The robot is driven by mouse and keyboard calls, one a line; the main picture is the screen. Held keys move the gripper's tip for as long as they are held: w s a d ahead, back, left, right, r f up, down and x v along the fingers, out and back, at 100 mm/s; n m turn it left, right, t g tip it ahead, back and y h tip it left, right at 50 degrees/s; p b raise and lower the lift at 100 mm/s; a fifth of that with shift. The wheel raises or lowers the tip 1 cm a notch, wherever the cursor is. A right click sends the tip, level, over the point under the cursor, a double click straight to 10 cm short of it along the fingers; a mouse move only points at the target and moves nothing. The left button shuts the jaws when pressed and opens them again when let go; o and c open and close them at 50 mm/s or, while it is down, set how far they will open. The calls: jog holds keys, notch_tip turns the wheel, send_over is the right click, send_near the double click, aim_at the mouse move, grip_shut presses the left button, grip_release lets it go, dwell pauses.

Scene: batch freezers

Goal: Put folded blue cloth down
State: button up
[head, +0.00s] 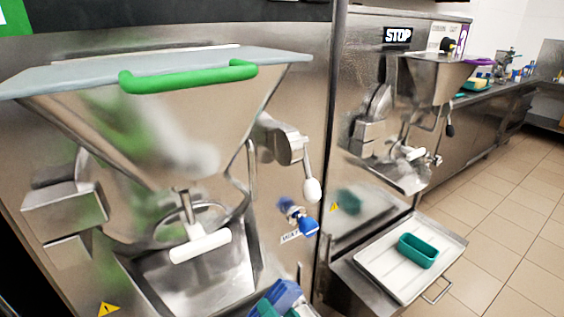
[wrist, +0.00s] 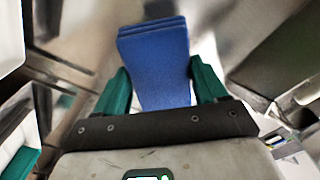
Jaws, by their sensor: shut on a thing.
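The folded blue cloth (wrist: 154,58) stands out between the two teal fingers of my gripper (wrist: 160,80) in the wrist view. The gripper is shut on it, with one finger at each side. Its folded layers show at the far end. In the head view the cloth (head: 284,294) shows at the bottom edge, in front of the nearer freezer. My gripper (head: 277,308) shows there only in part, as teal pieces cut off by the frame. I cannot tell whether the cloth touches any surface.
A metal shelf with a white tray (head: 380,272) and a teal container (head: 417,250) stands right of the cloth. The nearer freezer has a hopper with a green-handled lid (head: 188,77) and a white-handled spout (head: 200,246). Tiled floor (head: 510,240) is open at right.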

jog(key=s+d+f+m+t+h+p, duration=0.1)
jog(key=s+d+f+m+h+p, duration=0.1)
jog(key=d, duration=0.8)
jog(key=s+d+f+m+t+h+p, duration=0.1)
jog(key=s+d+f+m+h+p, duration=0.1)
jog(key=s+d+f+m+h, duration=0.2)
jog(key=s+d+f+h, duration=0.1)
jog(key=d+f+h, duration=0.2)
jog(key=d, duration=0.3)
jog(key=shift+s+d+f+t+h, duration=0.3)
jog(key=shift+s+f+t, duration=0.1)
jog(key=shift+f, duration=0.3)
